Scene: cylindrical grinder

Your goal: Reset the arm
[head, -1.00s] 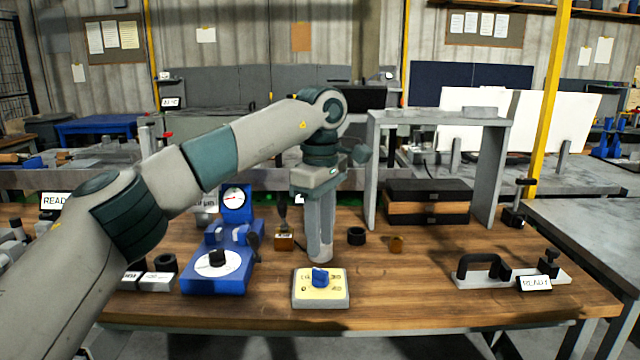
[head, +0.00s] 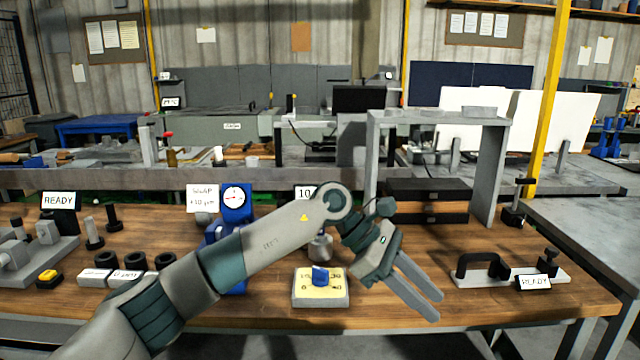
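My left arm comes in from the lower left and reaches across the front of the wooden bench (head: 550,305). My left gripper (head: 434,307) points down and to the right, over the bench right of the yellow dial box (head: 321,289). Its two fingers are apart with nothing between them. The dial box has a blue knob and stands clear of the fingers. A small silver piece (head: 320,247) stands behind the dial box, partly covered by my forearm. My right gripper is not in view.
The blue gauge stand (head: 235,203) is partly hidden behind my arm. Black rings (head: 134,260) sit at the left. A grey arch (head: 487,185) stands over dark boxes (head: 428,200). A black-handled fixture (head: 482,267) is at the right. Bare bench lies between gripper and fixture.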

